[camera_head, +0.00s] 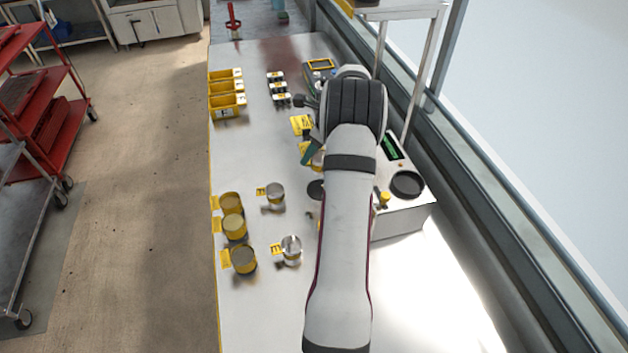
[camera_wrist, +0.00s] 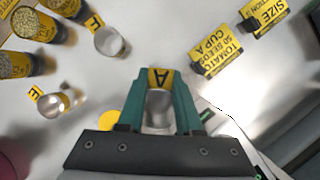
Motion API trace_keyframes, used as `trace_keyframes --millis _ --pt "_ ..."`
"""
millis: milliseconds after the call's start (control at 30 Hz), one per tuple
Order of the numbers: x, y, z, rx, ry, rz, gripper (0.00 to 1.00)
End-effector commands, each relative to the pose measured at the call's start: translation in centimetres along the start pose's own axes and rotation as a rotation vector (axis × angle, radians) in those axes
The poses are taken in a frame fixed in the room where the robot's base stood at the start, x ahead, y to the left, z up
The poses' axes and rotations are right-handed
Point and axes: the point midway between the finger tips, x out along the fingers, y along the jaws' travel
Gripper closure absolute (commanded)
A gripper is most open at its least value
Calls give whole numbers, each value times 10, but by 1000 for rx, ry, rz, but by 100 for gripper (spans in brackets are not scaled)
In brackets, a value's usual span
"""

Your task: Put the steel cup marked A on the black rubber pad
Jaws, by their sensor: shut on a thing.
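The steel cup marked A (camera_wrist: 158,112) is between the teal fingers of my gripper (camera_wrist: 161,84), which is shut on it; its yellow A tag shows at the fingertips. In the head view my arm hides most of the gripper and cup; a teal finger (camera_head: 309,153) shows left of the wrist. A black round pad (camera_head: 407,184) lies on top of a white box at right. Another dark disc (camera_head: 316,190) lies on the table, partly hidden by my arm; I cannot tell which is rubber. The held cup is apart from the pad on the box.
Two other steel cups with yellow tags (camera_head: 275,195) (camera_head: 291,248) stand left of my arm, beside several seed tins (camera_head: 234,227). The white box (camera_head: 405,218) has a green display and a yellow knob. Yellow bins (camera_head: 227,104) and cards (camera_wrist: 218,58) lie farther off.

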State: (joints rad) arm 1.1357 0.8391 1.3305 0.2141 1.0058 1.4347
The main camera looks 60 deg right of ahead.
Motion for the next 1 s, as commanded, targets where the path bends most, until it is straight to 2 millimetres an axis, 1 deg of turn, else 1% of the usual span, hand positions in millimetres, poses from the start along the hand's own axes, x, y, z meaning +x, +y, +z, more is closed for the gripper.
trace_keyframes --millis 33,100,267,400,700,733,800,900,1000 --pt "13 1 -6 0 2 5 100" --pt "27 1 -12 0 2 3 100" --pt "48 0 -20 0 1 1 100" --pt "71 0 -30 -1 1 0 100" --pt "74 0 -31 -1 1 -1 100" --pt "75 0 -31 -1 1 -1 64" --pt "74 0 -31 -1 0 -1 52" --pt "74 0 -31 -1 0 -2 36" --pt "74 0 -31 -1 0 -2 36"
